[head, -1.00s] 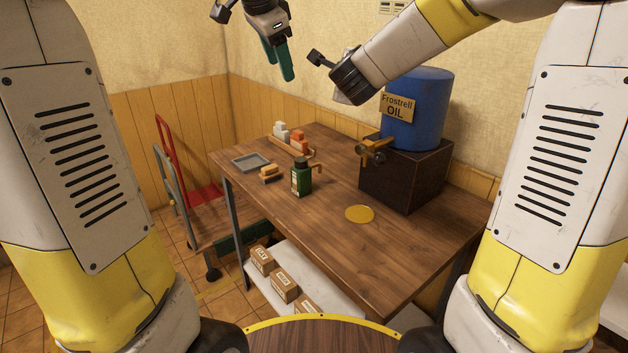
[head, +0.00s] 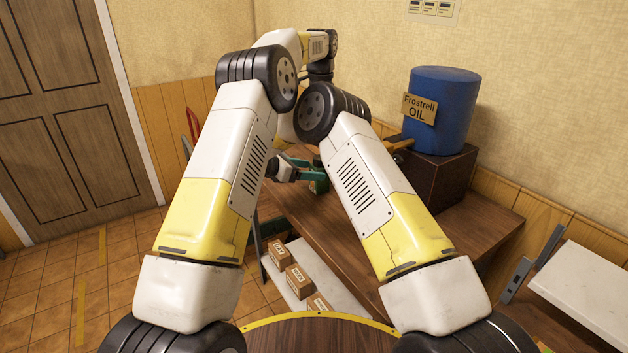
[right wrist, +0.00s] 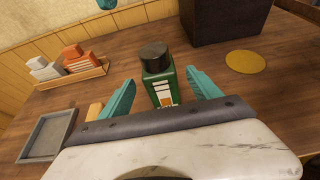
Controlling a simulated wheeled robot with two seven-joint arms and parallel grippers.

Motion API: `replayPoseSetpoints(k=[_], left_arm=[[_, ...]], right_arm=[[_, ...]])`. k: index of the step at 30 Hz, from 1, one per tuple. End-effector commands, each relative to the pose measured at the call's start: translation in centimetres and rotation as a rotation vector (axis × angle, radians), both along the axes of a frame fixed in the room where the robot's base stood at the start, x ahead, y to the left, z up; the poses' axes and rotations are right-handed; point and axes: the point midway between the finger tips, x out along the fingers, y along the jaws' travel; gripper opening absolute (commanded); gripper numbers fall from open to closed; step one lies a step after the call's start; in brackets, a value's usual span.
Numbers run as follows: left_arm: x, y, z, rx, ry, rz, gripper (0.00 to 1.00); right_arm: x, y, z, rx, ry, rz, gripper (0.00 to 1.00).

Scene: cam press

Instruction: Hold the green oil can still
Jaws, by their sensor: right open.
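The green oil can (right wrist: 162,88) with a dark cap stands upright on the table in the right wrist view. My right gripper (right wrist: 160,78) is open, its teal fingers on either side of the can with visible gaps. In the head view, my right gripper (head: 300,172) is low over the table, and only a bit of the green can (head: 320,186) shows beside it; my arms hide much of the rest. A teal tip of what looks like my left gripper (right wrist: 106,3) shows at the top of the right wrist view; its jaws cannot be judged.
A blue oil drum (head: 440,108) stands on a dark box (head: 440,180) at the table's right. A yellow disc (right wrist: 246,62) lies on the table. A grey tray (right wrist: 48,135) and a wooden holder (right wrist: 85,80) with white and orange blocks are left of the can. Cartons (head: 298,280) sit on a lower shelf.

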Motion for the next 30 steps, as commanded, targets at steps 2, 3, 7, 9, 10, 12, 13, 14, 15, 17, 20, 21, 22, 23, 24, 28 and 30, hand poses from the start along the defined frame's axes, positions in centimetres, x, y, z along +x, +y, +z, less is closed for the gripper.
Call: replayPoseSetpoints(k=[2,3,7,9,10,12,13,14,15,17,20,21,22,23,24,28,30], left_arm=[[0.0,0.0,-0.1,0.0,0.003,0.0,0.55],[0.0,0.0,-0.1,0.001,0.002,0.001,0.55],[0.0,0.0,-0.1,0.001,0.002,0.001,0.55],[0.0,0.0,-0.1,0.001,0.001,0.001,0.55],[0.0,0.0,-0.1,0.001,0.001,0.001,0.55],[0.0,0.0,-0.1,0.001,0.001,0.001,0.55],[0.0,0.0,0.0,0.001,0.001,0.001,0.55],[0.0,0.0,0.0,0.001,0.001,0.001,0.55],[0.0,0.0,0.0,0.001,0.001,0.001,0.55],[0.0,0.0,0.0,0.001,0.001,0.001,0.55],[0.0,0.0,0.0,0.001,0.001,0.001,0.55],[0.0,0.0,0.0,0.001,0.001,0.001,0.55],[0.0,0.0,0.0,0.001,0.001,0.001,0.55],[0.0,0.0,0.0,0.0,0.001,0.001,0.55],[0.0,0.0,0.0,0.0,0.001,0.001,0.55],[0.0,0.0,0.0,0.001,0.001,0.001,0.55],[0.0,0.0,0.0,0.001,0.001,0.001,0.55]], right_arm=[[0.4,-0.7,-0.4,0.002,-0.003,-0.008,0.73],[0.6,-1.0,-0.5,0.003,-0.004,-0.007,0.73],[1.7,-2.7,-1.3,0.001,-0.002,-0.007,0.73],[2.3,-3.5,-1.8,0.001,-0.002,-0.005,0.73],[2.5,-3.8,-1.9,0.001,-0.002,-0.005,0.73],[3.0,-4.5,-2.3,0.001,-0.002,-0.005,0.73],[3.1,-4.8,-2.4,0.001,-0.002,-0.004,0.73],[3.3,-5.0,-2.5,0.001,-0.002,-0.004,0.73],[3.5,-5.3,-2.6,0.002,-0.002,-0.003,0.73],[3.7,-5.6,-2.8,0.002,-0.002,-0.003,0.73],[3.9,-5.8,-2.9,0.001,-0.003,-0.002,0.73],[3.9,-5.9,-2.9,0.001,-0.003,-0.001,0.73],[3.9,-5.9,-2.9,0.001,-0.003,-0.001,0.73],[3.9,-5.9,-2.9,0.001,-0.003,-0.001,0.73],[3.9,-5.9,-2.9,0.001,-0.003,-0.001,0.73],[3.9,-5.9,-2.9,0.001,-0.003,-0.001,0.67],[3.9,-5.8,-2.9,0.001,-0.003,-0.001,0.53]])
